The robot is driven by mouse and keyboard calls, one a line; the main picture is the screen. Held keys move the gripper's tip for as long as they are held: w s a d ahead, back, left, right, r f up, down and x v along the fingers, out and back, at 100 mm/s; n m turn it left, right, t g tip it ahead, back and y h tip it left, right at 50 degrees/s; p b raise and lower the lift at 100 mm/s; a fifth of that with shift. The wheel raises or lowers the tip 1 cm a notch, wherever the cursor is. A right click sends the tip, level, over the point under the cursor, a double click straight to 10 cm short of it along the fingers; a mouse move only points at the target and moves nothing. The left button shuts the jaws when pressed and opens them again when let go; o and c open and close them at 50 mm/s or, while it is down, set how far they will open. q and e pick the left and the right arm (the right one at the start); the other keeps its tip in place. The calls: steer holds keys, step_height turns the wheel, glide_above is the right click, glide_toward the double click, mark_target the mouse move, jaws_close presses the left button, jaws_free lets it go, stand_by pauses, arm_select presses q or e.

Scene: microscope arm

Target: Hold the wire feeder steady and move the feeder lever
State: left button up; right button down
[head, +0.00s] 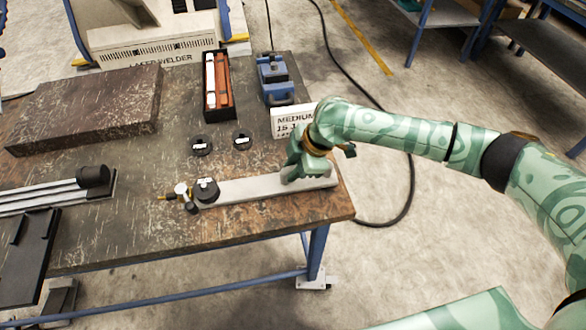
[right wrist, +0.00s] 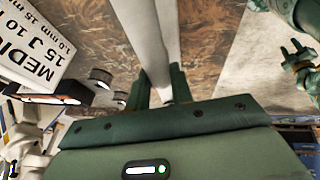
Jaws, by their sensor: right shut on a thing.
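The wire feeder (head: 245,189) is a long pale grey bar lying across the front right of the table. A round black part (head: 205,190) sits on its left end. Beside that is a small lever-like part with a white knob (head: 181,189) and a yellow and black tip. My right gripper (head: 304,175) is shut on the bar near its right end. In the right wrist view, the bar (right wrist: 152,40) runs between the two fingers (right wrist: 161,92). A small green gripper (right wrist: 290,55), seemingly my left, shows at the right of that view; its jaws are unclear.
A white sign (head: 291,121) stands just behind my right gripper. Two black discs (head: 201,146) lie behind the feeder. A blue device (head: 274,80), a black tray (head: 217,112) and a dark slab (head: 88,105) are farther back. Grey rails (head: 50,196) lie at left.

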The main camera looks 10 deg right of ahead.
arm_select(q)
steer(key=shift+f, duration=0.1)
stand_by(1.1)
stand_by(0.5)
steer(key=shift+o, duration=0.6)
steer(key=shift+a, duration=0.1)
